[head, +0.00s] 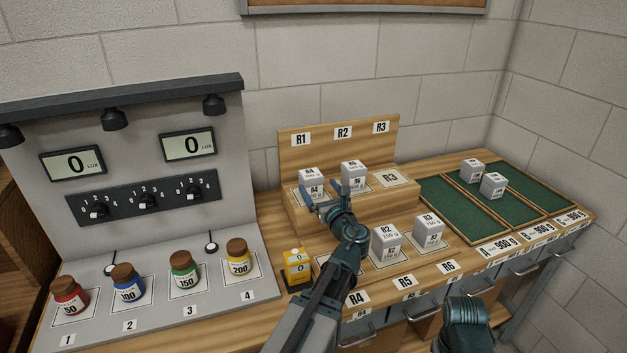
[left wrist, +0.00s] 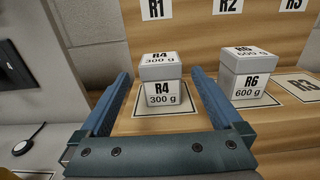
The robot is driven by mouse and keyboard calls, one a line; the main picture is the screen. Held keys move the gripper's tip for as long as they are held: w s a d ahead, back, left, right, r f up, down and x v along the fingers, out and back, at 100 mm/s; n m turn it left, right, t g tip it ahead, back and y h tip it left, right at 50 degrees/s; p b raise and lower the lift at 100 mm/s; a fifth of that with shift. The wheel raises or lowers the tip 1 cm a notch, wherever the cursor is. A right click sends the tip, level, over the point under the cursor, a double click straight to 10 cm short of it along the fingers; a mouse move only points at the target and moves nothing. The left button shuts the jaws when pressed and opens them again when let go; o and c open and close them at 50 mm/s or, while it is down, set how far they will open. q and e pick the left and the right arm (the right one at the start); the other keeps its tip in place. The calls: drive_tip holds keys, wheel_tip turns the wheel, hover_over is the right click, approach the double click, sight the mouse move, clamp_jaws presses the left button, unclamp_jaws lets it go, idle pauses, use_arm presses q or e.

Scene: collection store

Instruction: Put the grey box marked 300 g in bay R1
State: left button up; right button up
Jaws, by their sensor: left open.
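The grey box marked R4 300 g (head: 311,184) stands upright on the bay R1 card (left wrist: 122,126), under the R1 label (head: 301,140) on the raised wooden step. In the left wrist view the box (left wrist: 160,84) shows its front and top, both marked R4 300 g. My left gripper (head: 325,197) is open, with one finger on each side of the box and a visible gap at both sides. Whether the fingertips reach past its front face is hard to tell. My right gripper is out of view; only part of my right arm shows at the bottom.
A grey box marked R6 600 g (head: 353,174) stands close by in bay R2. Bay R3 (head: 391,178) is empty. Boxes R2 (head: 385,244) and R3 (head: 429,230) stand in the front row. A yellow device (head: 297,266) and several coloured jars are at left; green trays (head: 449,205) at right.

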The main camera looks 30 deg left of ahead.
use_arm(q)
drive_tip(key=shift+v, duration=2.4)
